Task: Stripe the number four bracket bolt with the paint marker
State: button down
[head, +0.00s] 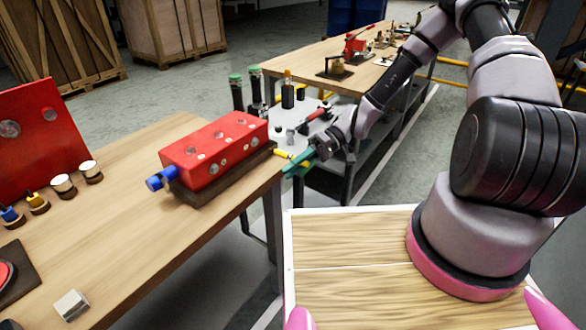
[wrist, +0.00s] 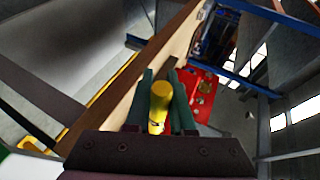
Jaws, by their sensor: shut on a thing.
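My gripper (head: 291,168) has green fingers and is shut on the yellow paint marker (wrist: 158,105). The marker also shows in the head view (head: 281,152), pointing left toward the block's right end. A red block (head: 215,146) sits on a dark base on the wooden table, with a blue cylinder (head: 162,178) at its left end. Several round metal bolt heads or holes show on its faces. I cannot tell which is the number four bracket bolt. My gripper is just right of the block, apart from it. Red parts (wrist: 203,92) show beyond the fingers in the wrist view.
The wooden table (head: 115,262) holds a red upright panel (head: 38,135), cylinders on dark stands (head: 64,184) and a small pale block (head: 71,304). A grey cart (head: 288,118) with bottles and a red-handled tool stands behind my gripper. The near table front is mostly clear.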

aim_at(284, 157)
jog(key=shift+w, duration=0.1)
dwell(0.3)
jog(key=shift+w+a, duration=0.7)
jog(key=shift+a, duration=0.2)
jog(key=shift+w+a, duration=0.65)
jog(key=shift+a, duration=0.2)
jog(key=shift+f, duration=0.1)
jog(key=shift+w+a, duration=0.1)
jog(key=shift+a, duration=0.1)
jog(key=shift+r, duration=0.2)
dwell(0.4)
jog(key=shift+f, duration=0.15)
dwell(0.5)
jog(key=shift+d, duration=0.25)
dwell(0.4)
jog(key=s+d, duration=0.3)
jog(key=shift+s+d, duration=0.15)
jog(key=shift+d, duration=0.25)
